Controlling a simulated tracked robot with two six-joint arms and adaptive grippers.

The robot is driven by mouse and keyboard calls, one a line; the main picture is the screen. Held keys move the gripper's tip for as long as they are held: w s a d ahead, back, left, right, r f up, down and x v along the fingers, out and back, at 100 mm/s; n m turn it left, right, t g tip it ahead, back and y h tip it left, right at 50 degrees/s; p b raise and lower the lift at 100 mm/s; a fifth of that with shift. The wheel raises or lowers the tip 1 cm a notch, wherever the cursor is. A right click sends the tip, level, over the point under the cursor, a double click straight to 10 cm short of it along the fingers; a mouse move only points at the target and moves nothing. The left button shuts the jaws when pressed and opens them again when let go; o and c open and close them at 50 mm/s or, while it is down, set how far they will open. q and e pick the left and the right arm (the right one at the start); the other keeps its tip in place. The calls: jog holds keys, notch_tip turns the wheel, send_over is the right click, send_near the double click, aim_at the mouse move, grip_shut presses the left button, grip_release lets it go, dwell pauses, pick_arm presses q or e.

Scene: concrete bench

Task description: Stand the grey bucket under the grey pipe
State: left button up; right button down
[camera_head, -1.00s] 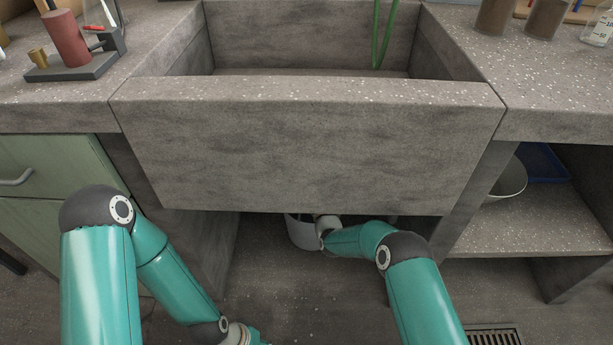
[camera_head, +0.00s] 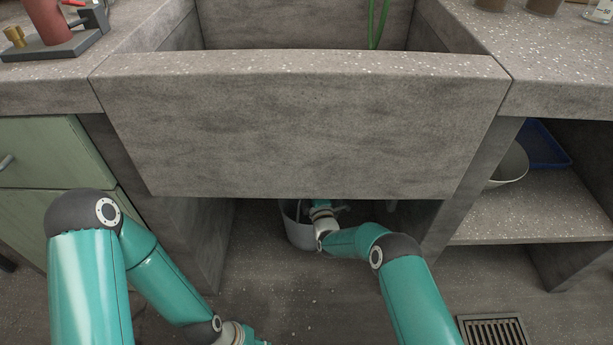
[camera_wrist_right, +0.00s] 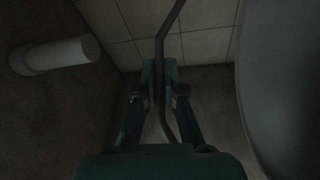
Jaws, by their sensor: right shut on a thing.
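The grey bucket (camera_head: 297,236) is in the shadow under the sink, its upper part partly hidden by the sink front and my right arm. In the right wrist view its curved wall (camera_wrist_right: 290,80) fills the right side. My right gripper (camera_wrist_right: 160,98) is shut on a thin dark bar, apparently the bucket's handle (camera_wrist_right: 167,30). The light grey pipe (camera_wrist_right: 55,55) shows at the left of the wrist view, apart from the bucket wall. I cannot tell the bucket's height above the floor. My left arm hangs at the lower left; its fingers are out of frame.
The concrete sink front (camera_head: 300,125) overhangs the space. Side panels (camera_head: 190,245) bound it left and right. A shelf (camera_head: 540,215) at right holds a white bowl (camera_head: 508,165) and a blue tray (camera_head: 543,145). A floor drain (camera_head: 493,330) lies at lower right.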

jog(key=shift+a+r, duration=0.1)
jog(key=shift+r, duration=0.15)
jog(key=c, duration=1.6)
grip_release()
jog(key=shift+f, duration=0.25)
jog(key=o, duration=0.3)
